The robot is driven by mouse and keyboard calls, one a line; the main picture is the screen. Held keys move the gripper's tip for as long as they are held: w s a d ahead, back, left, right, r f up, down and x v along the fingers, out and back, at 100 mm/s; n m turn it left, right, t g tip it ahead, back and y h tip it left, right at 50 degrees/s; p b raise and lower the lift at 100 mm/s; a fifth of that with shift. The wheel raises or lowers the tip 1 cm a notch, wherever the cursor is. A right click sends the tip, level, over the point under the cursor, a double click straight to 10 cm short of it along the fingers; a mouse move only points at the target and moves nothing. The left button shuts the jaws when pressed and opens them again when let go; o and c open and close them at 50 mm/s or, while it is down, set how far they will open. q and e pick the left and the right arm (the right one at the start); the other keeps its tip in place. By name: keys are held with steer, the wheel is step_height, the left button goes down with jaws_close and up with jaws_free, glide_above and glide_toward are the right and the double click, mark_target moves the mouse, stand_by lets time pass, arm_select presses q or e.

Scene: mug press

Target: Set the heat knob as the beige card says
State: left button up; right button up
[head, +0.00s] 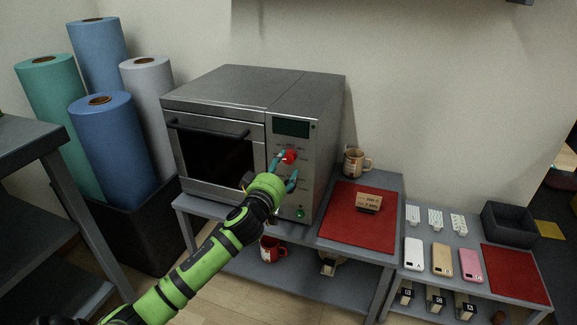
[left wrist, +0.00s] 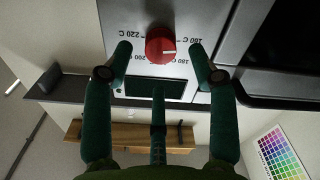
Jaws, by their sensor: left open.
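The red heat knob (head: 290,157) sits on the oven's front panel below a dark display. It shows close up in the left wrist view (left wrist: 160,45), where its white mark points right, toward a temperature label; upside-down labels, 220 C among them, surround it. My left gripper (head: 285,169) is open in front of the panel, its teal fingers on either side of the knob and apart from it in the left wrist view (left wrist: 161,62). The beige card (head: 369,201) stands on the red mat; its upper line seems to read 200 C, but it is small. My right gripper is out of view.
The oven (head: 250,88) stands on a grey table with a green button (head: 300,212) low on its panel. A mug (head: 356,162) stands behind the red mat (head: 345,228). A red mug (head: 271,250) is on the shelf below. Phones and a dark bin (head: 508,221) are at right.

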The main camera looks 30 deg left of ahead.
mark_target(288, 160)
arm_select(q)
steer(key=shift+x, duration=1.8)
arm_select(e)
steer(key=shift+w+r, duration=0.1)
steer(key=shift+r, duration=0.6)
arm_select(q)
steer(key=c, duration=1.1)
steer(key=shift+f, duration=0.1)
steer(key=shift+c, duration=0.2)
